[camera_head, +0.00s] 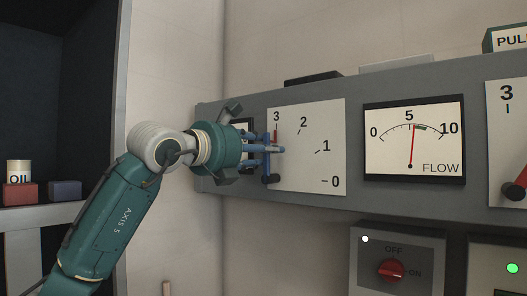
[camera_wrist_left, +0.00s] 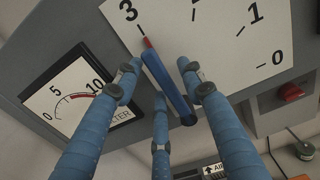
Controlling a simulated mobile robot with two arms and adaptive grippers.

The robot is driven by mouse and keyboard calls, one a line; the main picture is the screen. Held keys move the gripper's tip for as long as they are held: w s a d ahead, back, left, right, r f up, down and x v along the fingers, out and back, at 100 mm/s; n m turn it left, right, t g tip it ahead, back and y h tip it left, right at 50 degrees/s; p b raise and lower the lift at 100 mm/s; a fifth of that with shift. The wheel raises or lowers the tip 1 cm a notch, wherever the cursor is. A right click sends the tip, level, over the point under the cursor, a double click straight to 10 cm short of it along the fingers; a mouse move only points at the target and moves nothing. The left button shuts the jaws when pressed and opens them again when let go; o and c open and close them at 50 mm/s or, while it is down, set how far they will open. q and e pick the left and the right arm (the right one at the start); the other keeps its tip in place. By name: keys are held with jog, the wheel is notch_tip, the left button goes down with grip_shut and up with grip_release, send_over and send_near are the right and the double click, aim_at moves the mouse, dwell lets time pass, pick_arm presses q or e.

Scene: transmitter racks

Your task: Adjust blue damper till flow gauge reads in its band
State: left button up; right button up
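The damper's white dial (camera_head: 325,150) is marked 3 to 0. Its blue lever (camera_wrist_left: 168,85) shows in the left wrist view, its red tip at the 3. My left gripper (camera_head: 272,148) is at the dial's left side, over the lever. In the left wrist view its fingers (camera_wrist_left: 160,80) stand on both sides of the lever, with a gap on the right, so it looks open. The flow gauge (camera_head: 413,145) has its red needle just right of the 5, at the left end of a short dark green band. My right gripper is out of view.
A second dial (camera_head: 505,125) with a red pointer is at the right edge. Below are an OFF/ON box with a red knob (camera_head: 391,271) and a green light (camera_head: 512,268). Another meter (camera_wrist_left: 75,97) sits left of the dial, close to my fingers.

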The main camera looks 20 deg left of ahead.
pick_arm(q)
jog(key=v, duration=1.2)
